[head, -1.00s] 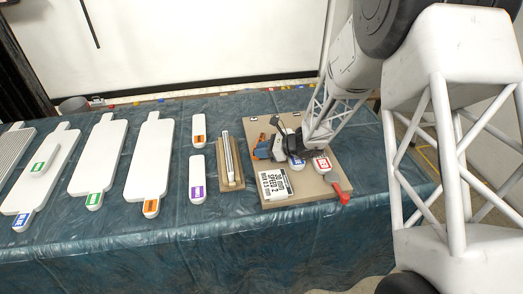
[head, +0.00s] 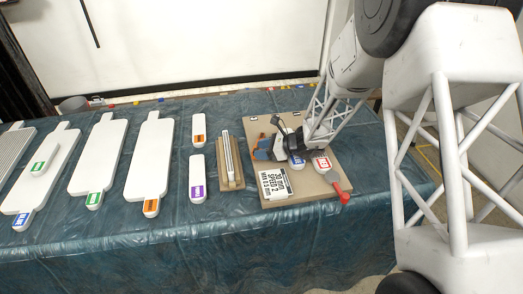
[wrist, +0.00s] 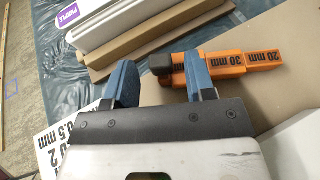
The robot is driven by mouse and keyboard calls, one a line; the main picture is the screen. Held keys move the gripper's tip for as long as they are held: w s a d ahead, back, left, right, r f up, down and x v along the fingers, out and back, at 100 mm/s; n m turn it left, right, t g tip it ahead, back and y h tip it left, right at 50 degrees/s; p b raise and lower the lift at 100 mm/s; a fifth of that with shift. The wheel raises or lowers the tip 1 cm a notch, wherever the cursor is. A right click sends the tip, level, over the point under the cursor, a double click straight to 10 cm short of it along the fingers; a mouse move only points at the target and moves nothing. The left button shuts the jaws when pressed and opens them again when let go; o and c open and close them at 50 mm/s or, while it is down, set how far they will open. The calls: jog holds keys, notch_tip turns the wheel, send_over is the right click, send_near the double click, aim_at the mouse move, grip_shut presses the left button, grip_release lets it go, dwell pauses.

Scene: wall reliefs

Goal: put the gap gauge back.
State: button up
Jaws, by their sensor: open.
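The gap gauge (wrist: 240,71) is an orange stepped bar with a dark grey end and black "30 mm" and "20 mm" labels. It lies over the tan board in the wrist view. My gripper (wrist: 160,85) is open, with blue fingers. The right finger overlaps the gauge in the picture and the dark end shows between the fingers; I cannot tell whether they touch. In the head view my gripper (head: 264,150) is low over the board (head: 317,128), and only a small orange patch of the gauge shows beside it.
A printed card (head: 275,184), a red-labelled white block (head: 321,164) and a red-handled tool (head: 340,192) are on the board. A wooden holder with a pale bar (head: 229,160) stands left of it. White paddles lie further left. The front tablecloth (head: 150,240) is clear.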

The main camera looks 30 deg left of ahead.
jog(key=v, duration=1.1)
jog(key=shift+w+d, duration=0.1)
jog(key=shift+d, duration=0.2)
jog(key=shift+r, duration=0.1)
dwell(0.5)
jog(key=shift+d+r, duration=0.15)
jog(key=shift+d, duration=0.05)
jog(key=s+d+r+n+t+h, duration=0.1)
jog(key=s+d+r+n+h, duration=0.15)
jog(key=d+r, duration=0.45)
jog(key=s+d+r+n+t+h, duration=0.15)
jog(key=s+d+r, duration=0.25)
jog(key=d, duration=0.6)
jog(key=s+d+r+n+h, duration=0.1)
jog(key=s+d+r+n, duration=0.2)
jog(key=d+r, duration=0.4)
jog(key=s+d+r+n+t+h, duration=0.2)
jog(key=s+d+n+h, duration=0.1)
jog(key=s+d, duration=0.7)
jog(key=s+d+r+n+t+h, duration=0.2)
jog(key=s+d, duration=0.8)
jog(key=d, duration=0.6)
jog(key=n+t+h, duration=0.1)
jog(key=h, duration=0.1)
jog(key=shift+s+d+r+h, duration=0.3)
jog(key=shift+s+d+r, duration=0.05)
jog(key=shift+d, duration=0.05)
